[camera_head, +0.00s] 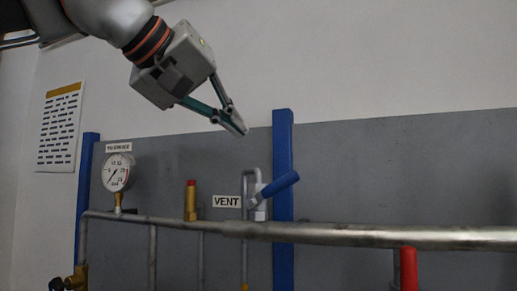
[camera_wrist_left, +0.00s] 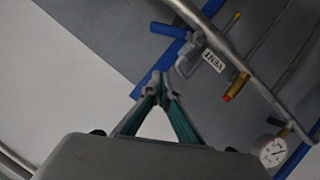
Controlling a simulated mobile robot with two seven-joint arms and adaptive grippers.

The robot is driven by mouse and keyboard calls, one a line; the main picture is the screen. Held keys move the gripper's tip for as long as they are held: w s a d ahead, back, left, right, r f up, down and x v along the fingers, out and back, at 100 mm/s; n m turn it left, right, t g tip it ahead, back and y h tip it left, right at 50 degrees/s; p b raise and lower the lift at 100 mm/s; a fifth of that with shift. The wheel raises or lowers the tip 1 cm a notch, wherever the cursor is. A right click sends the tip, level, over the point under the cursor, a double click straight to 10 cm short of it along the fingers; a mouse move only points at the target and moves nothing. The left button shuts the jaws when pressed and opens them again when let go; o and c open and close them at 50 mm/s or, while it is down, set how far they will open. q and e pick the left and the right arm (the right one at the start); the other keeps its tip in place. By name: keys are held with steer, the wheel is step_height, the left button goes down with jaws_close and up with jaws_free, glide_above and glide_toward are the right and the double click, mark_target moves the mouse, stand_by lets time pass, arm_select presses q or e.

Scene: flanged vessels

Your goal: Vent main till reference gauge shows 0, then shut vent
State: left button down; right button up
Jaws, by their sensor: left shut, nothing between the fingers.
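The vent valve has a blue lever (camera_head: 279,185) that slants up to the right, beside the VENT label (camera_head: 227,201). In the left wrist view the lever (camera_wrist_left: 168,30) lies beyond the fingertips. A round white dial gauge (camera_head: 117,172) stands on the pipe at the left under a small label. It also shows in the left wrist view (camera_wrist_left: 272,152); its reading is too small to tell surely. My left gripper (camera_head: 240,128) is shut and empty, above and left of the lever in the head view, apart from it. My right gripper is not in view.
A horizontal metal main pipe (camera_head: 330,233) crosses the grey panel (camera_head: 390,165). A brass fitting with a red cap (camera_head: 191,200) stands between gauge and vent. A red handle (camera_head: 408,268) is at lower right. Blue posts (camera_head: 283,150) stand by the panel. Space above it is clear.

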arm_select(q)
glide_above(263, 190)
step_height(263, 190, down, 4)
steer(key=shift+w+r, duration=0.1)
steer(key=shift+r, duration=0.05)
steer(key=shift+s+d+f+b, duration=0.2)
steer(key=shift+s+f, duration=0.05)
steer(key=shift+f, duration=0.3)
steer(key=shift+s+d+f+b, duration=0.15)
steer(key=shift+s+d+f, duration=0.1)
steer(key=shift+f, duration=0.3)
steer(key=shift+s+d+f+b, duration=0.2)
steer(key=shift+f, duration=0.35)
